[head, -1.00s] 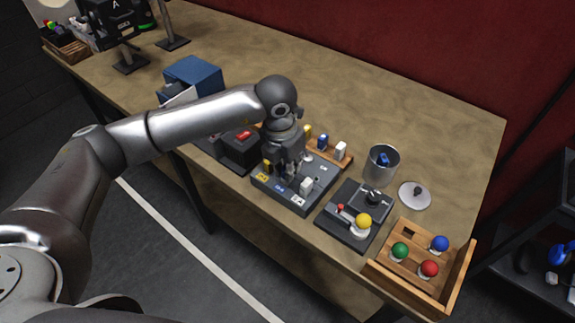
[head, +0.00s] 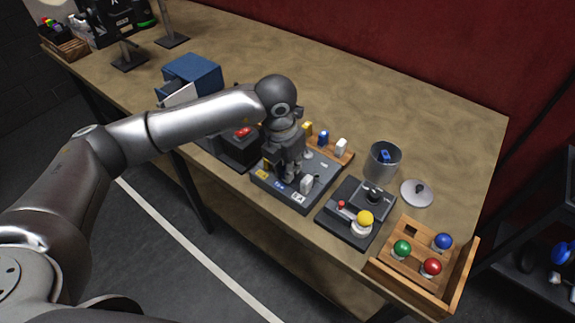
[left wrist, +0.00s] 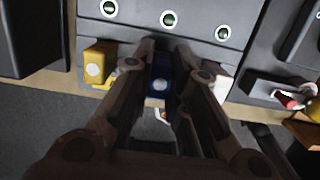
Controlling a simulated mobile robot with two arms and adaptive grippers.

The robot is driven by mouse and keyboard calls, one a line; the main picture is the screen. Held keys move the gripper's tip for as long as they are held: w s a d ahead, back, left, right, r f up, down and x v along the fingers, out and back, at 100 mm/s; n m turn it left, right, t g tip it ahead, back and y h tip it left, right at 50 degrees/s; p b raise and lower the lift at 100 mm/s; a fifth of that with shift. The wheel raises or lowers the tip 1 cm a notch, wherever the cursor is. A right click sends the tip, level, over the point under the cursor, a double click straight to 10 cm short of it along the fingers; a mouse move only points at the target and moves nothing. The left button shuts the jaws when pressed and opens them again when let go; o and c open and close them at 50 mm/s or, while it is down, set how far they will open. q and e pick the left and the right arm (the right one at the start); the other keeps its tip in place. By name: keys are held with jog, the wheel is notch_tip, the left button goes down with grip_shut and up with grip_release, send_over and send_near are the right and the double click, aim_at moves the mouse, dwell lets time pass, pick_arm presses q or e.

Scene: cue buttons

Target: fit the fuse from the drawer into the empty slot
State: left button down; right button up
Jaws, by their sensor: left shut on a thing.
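My left gripper (head: 288,178) is over the grey fuse panel (head: 318,172), pointing down. In the left wrist view it (left wrist: 163,85) is shut on a blue fuse (left wrist: 159,72) with a pale dot. The blue fuse is at the middle position, between a yellow fuse (left wrist: 97,65) and a white fuse (head: 306,184) on the panel. The fingers hide its lower end, so I cannot tell how deep it sits. The blue drawer box (head: 193,72) stands at the left with its pale drawer (head: 178,95) pulled out. My right gripper is not in view.
Behind the panel a wooden rack (head: 345,158) holds yellow, blue and white blocks. A metal cup (head: 383,162) with a blue piece inside, a lid (head: 416,193), a joystick box (head: 355,212) and a wooden button tray (head: 420,258) lie to the right.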

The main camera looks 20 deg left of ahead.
pick_arm(q)
jog(key=c, duration=1.3)
grip_release()
jog(key=shift+o, duration=0.7)
jog(key=shift+r, duration=0.1)
jog(key=shift+r+p, duration=1.6)
jog(key=shift+r, duration=1.85)
